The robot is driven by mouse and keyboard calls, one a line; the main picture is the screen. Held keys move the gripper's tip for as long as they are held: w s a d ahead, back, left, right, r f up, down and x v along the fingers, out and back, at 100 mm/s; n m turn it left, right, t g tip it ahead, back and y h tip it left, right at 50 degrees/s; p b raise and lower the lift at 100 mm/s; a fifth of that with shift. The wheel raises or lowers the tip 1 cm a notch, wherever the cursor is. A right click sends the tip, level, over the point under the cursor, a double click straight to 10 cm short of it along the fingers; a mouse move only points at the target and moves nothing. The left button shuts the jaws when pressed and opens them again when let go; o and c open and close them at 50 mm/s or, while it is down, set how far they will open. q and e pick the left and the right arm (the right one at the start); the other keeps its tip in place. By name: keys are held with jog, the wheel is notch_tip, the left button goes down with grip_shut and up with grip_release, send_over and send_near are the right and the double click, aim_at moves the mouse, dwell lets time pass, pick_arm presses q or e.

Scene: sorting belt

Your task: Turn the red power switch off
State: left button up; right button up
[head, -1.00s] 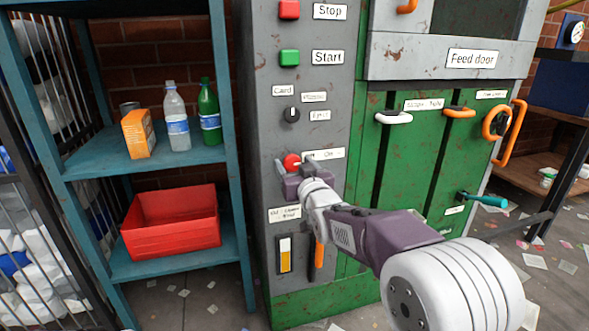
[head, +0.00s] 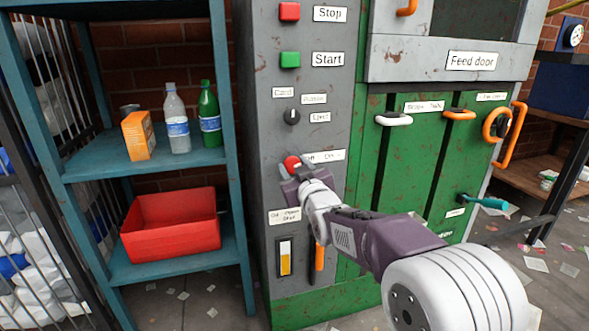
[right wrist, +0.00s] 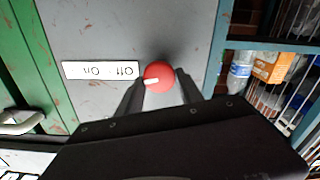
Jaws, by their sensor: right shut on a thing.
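The red power switch (head: 292,163) is a round red knob on the grey control panel, left of a small Off/On label (head: 325,156). In the right wrist view the knob (right wrist: 158,75) sits between the two fingertips, with a white mark pointing left toward the upside-down label (right wrist: 100,70). My right gripper (head: 297,171) is shut on the knob from the front and hides its lower part in the head view. My left gripper is not in view.
Red Stop (head: 289,12) and green Start (head: 289,60) buttons and a black selector (head: 291,116) sit above the switch. An orange-handled lever (head: 319,257) is below. A teal shelf (head: 150,161) with bottles and a red bin (head: 170,224) stands to the left.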

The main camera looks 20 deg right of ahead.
jog(key=n, duration=0.3)
jog(key=n+b, duration=0.1)
jog(key=n, duration=0.3)
jog(key=shift+a+f, duration=0.15)
jog(key=shift+f, duration=0.05)
jog(key=n+b, duration=0.1)
jog(key=n, duration=0.3)
jog(key=shift+n, duration=0.3)
jog(key=shift+f+n, duration=0.15)
jog(key=shift+n, duration=1.65)
jog(key=o, duration=1.3)
jog(key=shift+o, duration=0.2)
jog(key=s+p, duration=0.2)
jog(key=s, duration=0.7)
